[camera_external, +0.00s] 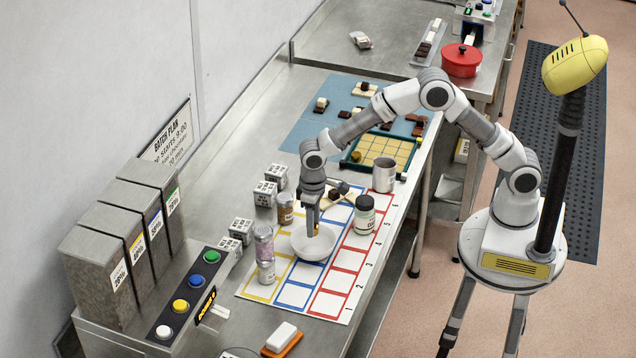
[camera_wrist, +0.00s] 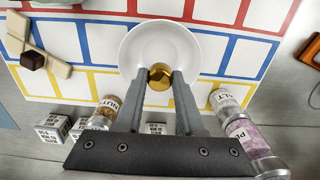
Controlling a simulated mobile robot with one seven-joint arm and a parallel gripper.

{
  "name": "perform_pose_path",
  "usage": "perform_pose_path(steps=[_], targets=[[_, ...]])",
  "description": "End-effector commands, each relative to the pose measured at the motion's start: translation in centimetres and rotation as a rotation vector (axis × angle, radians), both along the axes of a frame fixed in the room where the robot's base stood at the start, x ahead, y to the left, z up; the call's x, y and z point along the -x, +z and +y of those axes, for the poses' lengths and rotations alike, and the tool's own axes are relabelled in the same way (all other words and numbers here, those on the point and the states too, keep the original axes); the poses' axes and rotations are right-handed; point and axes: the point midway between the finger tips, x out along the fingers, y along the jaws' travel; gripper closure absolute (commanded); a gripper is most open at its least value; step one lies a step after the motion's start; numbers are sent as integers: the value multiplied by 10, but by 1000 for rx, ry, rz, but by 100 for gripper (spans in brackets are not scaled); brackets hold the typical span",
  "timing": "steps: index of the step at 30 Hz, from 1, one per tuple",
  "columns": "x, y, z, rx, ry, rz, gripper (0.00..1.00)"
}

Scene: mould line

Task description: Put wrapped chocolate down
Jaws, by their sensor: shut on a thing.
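My gripper (camera_external: 312,228) points down over a white bowl (camera_external: 326,249) on the grid mat. In the wrist view my gripper (camera_wrist: 161,74) is shut on a gold wrapped chocolate (camera_wrist: 159,82), which lies between the fingertips. The chocolate appears over the near part of the white bowl (camera_wrist: 155,38); I cannot tell whether it touches the bowl's inside. No other thing shows in the bowl. The mat (camera_external: 343,308) has yellow, blue and red outlined cells, and the bowl covers several of them.
A nut jar (camera_external: 285,209) and pink jar (camera_external: 264,243) stand left of the bowl. A dark-lidded jar (camera_external: 365,216) and metal cup (camera_external: 384,176) stand to the right and behind. A yellow-celled tray (camera_external: 358,154) lies farther back. The mat's front cells are clear.

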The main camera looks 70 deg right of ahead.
Motion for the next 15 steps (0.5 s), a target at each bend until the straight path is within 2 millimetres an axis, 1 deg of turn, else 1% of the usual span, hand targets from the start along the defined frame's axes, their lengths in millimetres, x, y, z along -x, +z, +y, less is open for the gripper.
perform_pose_path(steps=[1,6,10,15], targets=[[0,-11,0,0,0,1,100],[0,-30,0,0,0,2,100],[0,-38,0,0,0,1,100],[0,-40,0,0,0,1,100]])
